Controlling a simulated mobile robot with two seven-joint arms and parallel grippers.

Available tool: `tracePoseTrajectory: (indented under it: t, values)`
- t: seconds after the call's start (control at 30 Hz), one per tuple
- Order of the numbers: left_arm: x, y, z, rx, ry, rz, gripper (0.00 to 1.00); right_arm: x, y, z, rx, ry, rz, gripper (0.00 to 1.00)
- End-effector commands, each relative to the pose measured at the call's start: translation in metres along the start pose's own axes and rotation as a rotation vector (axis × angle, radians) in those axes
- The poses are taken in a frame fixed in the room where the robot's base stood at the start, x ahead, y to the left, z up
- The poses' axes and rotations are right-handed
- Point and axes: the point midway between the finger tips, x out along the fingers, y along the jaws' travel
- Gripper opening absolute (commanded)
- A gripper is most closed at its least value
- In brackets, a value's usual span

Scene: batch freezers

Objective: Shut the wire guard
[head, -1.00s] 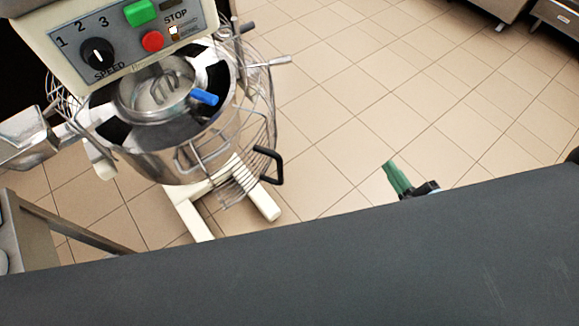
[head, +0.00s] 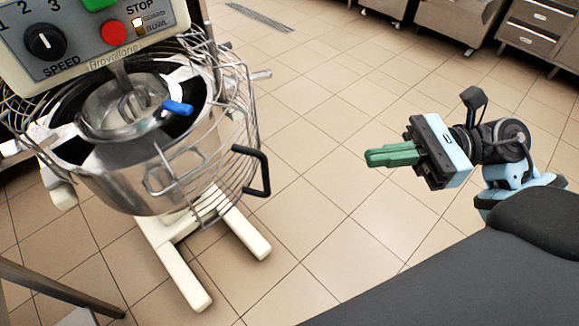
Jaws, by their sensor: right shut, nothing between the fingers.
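The wire guard (head: 222,195) is a cage of metal rods around the right and back of the mixer's steel bowl (head: 150,180). It hangs swung aside at the bowl's right, with a black handle (head: 265,172) on its edge. The front of the bowl is bare of wire. My right gripper (head: 370,157) has green fingers, shut together and empty. It is over open floor to the right of the black handle, apart from it and pointing left toward it. My left gripper is out of view.
The mixer's control panel (head: 85,40) has a speed knob and coloured buttons above the bowl. A blue-handled part (head: 178,107) shows in the bowl. Cream mixer legs (head: 240,230) reach forward on the tiles. Steel cabinets (head: 535,30) stand at the back right. Floor between gripper and mixer is clear.

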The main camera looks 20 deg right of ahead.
Motion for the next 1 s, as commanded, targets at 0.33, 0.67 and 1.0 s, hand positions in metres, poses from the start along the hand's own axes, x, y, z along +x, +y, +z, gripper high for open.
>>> tracePoseTrajectory:
  t: [0.33, 0.67, 1.0]
  values:
    - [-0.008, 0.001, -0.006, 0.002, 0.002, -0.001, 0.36, 0.051, 0.001, 0.004, -0.001, -0.007, 0.002, 0.0]
    - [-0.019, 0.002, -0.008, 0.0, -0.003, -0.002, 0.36, 0.11, 0.0, 0.004, 0.002, -0.009, 0.0, 0.0]
    - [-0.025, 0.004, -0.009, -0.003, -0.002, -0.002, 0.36, 0.137, 0.0, 0.002, 0.003, -0.006, -0.001, 0.0]
